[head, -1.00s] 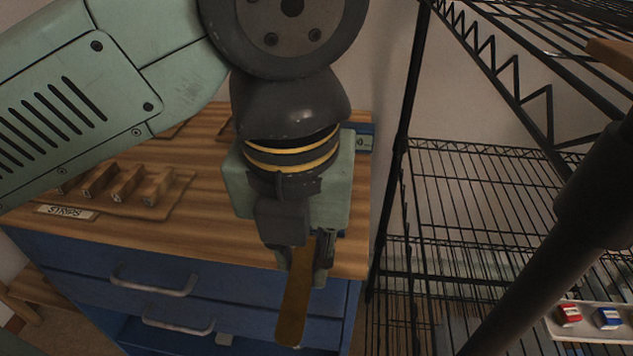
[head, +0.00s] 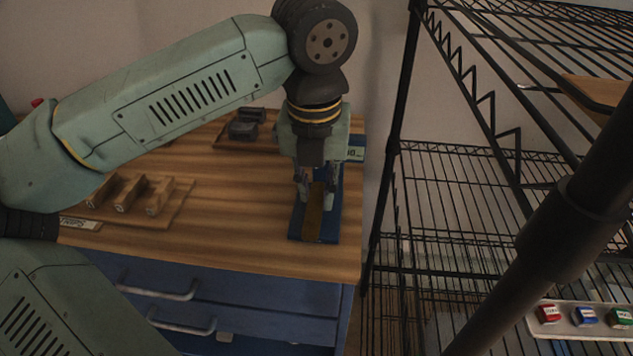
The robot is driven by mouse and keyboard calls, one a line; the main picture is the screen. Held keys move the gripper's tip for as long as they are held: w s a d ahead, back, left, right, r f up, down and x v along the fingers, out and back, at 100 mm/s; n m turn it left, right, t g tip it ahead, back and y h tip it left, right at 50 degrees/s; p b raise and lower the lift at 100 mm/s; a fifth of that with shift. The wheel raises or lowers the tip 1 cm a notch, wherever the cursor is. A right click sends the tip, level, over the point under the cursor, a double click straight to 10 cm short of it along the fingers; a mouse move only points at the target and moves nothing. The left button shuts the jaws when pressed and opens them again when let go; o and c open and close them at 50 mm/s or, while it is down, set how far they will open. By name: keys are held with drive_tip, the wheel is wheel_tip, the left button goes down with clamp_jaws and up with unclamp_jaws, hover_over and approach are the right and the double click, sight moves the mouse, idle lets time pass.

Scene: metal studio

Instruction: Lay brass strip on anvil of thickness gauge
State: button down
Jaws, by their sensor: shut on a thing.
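The brass strip (head: 314,214) is a narrow yellow-brown bar. My gripper (head: 317,196) is shut on its far end, and the strip points toward the front of the bench. The thickness gauge (head: 328,229) has a blue base under and around the strip, and part of its display (head: 355,150) shows to the right of my gripper. The strip is over the blue base; I cannot tell whether it touches it. The anvil is hidden behind my gripper and wrist.
The wooden bench top (head: 230,240) is clear left of the gauge. A black wire shelf (head: 480,200) rises close on the right.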

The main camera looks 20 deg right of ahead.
sight(316, 205)
drive_tip(key=shift+f, duration=0.2)
drive_tip(key=shift+f, duration=0.2)
drive_tip(key=c, duration=1.4)
unclamp_jaws()
drive_tip(key=shift+c, duration=0.2)
drive_tip(key=shift+r, duration=0.65)
wheel_tip(316, 205, up, 11)
drive_tip(key=s, duration=0.1)
drive_tip(key=shift+s+a+b, duration=0.2)
drive_tip(key=shift+a+b, duration=0.1)
drive_tip(key=shift+b, duration=0.05)
